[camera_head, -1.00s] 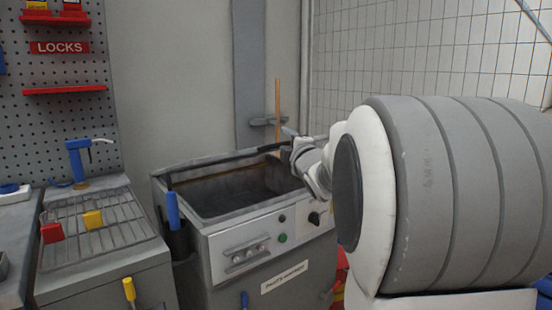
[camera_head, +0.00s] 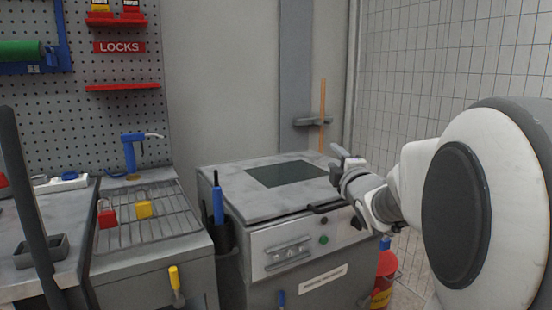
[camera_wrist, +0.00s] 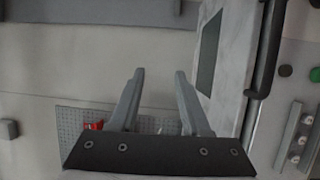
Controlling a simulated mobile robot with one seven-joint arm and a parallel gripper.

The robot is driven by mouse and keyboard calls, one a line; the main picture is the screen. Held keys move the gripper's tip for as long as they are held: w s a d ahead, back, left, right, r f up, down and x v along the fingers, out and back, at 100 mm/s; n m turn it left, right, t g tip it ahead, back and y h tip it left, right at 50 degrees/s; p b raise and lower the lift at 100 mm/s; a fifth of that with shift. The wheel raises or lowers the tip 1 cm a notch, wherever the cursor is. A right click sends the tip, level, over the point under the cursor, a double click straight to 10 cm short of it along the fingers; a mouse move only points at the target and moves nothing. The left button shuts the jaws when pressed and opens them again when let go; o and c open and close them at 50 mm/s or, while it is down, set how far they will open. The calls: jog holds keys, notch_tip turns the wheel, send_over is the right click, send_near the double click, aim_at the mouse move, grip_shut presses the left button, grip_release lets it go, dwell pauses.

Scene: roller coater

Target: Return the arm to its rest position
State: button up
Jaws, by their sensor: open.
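My gripper (camera_wrist: 158,75) shows in the wrist view with its two fingers apart and nothing between them. In the head view my gripper (camera_head: 342,156) is at the end of my arm, in front of the right side of the parts washer (camera_head: 255,200). The washer's lid is down, with a dark window (camera_head: 287,173) in its top. In the wrist view the lid (camera_wrist: 228,60) lies to the right of the fingers, with a dark handle bar (camera_wrist: 265,55) along its edge. I cannot tell how close the fingers are to the lid.
A grated bench (camera_head: 150,215) with a red padlock (camera_head: 107,217) and a yellow padlock (camera_head: 144,209) stands left of the washer. A red container (camera_head: 386,265) is on the floor at right. A pegboard (camera_head: 110,65) hangs on the wall.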

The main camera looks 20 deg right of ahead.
jog(key=s+a+f+m+g+y, duration=0.1)
jog(key=s+a+f+m+g, duration=0.35)
jog(key=s+a, duration=0.4)
jog(key=s+a+f+m+g+y, duration=0.1)
jog(key=s+a+f+m+g, duration=0.4)
jog(key=s, duration=0.7)
jog(key=s+a+f+m+g+y, duration=0.2)
jog(key=s+a+f+m+g, duration=0.1)
jog(key=s+a+f+m, duration=0.55)
notch_tip(320, 180, up, 30)
jog(key=d+n+p, duration=0.1)
jog(key=n+p, duration=0.1)
jog(key=p, duration=2.6)
jog(key=shift+s+r+n+p, duration=0.2)
jog(key=shift+r+n+p, duration=0.05)
jog(key=shift+n+p, duration=0.05)
